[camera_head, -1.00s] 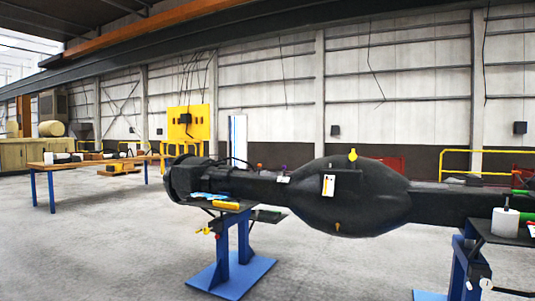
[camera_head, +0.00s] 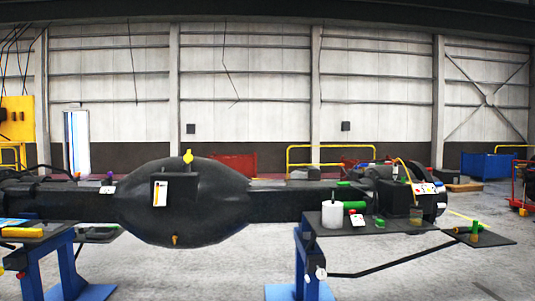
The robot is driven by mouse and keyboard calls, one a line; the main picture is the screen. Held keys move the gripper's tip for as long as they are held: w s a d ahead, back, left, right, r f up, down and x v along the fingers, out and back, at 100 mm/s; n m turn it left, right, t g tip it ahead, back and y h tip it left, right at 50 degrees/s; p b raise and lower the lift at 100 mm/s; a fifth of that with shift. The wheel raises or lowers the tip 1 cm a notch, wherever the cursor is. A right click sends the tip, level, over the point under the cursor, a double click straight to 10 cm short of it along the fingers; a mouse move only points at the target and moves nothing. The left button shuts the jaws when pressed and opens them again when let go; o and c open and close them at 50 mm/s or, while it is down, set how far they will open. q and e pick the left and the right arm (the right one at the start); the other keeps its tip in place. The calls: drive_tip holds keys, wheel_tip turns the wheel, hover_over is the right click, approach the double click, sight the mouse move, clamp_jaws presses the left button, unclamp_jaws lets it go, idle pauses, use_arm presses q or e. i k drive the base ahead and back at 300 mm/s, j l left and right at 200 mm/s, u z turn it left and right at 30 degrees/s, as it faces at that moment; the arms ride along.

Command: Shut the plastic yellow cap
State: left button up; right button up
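A small yellow cap (camera_head: 188,156) stands upright on top of the bulging middle of a long black axle-like casting (camera_head: 215,205). At this size I cannot tell whether it is open or shut. A white tag (camera_head: 160,193) with markings is on a dark plate on the bulge, below the cap. A small yellow-orange piece (camera_head: 175,240) hangs at the bulge's underside. Neither of my grippers shows in the view.
Blue stands (camera_head: 62,265) hold trays under the casting at left and right. The right tray (camera_head: 385,224) carries a white cylinder (camera_head: 332,215) and a green item (camera_head: 354,205). Yellow railing (camera_head: 330,148) and a red bin (camera_head: 235,165) stand behind. Grey floor is open in front.

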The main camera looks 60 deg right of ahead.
sight(188, 158)
drive_tip(key=i+l+z, duration=0.15)
drive_tip(key=l, duration=0.3)
drive_tip(key=i+l+z, duration=0.2)
drive_tip(key=l, duration=0.2)
drive_tip(key=l+z, duration=0.15)
drive_tip(key=l, duration=0.3)
drive_tip(key=i+l+z, duration=0.15)
drive_tip(key=l, duration=0.2)
drive_tip(key=i+l+z, duration=0.2)
drive_tip(key=i+l, duration=0.2)
drive_tip(key=l, duration=0.2)
drive_tip(key=i+l, duration=0.2)
drive_tip(key=l, duration=0.15)
drive_tip(key=i+l, duration=0.2)
drive_tip(key=l, duration=0.2)
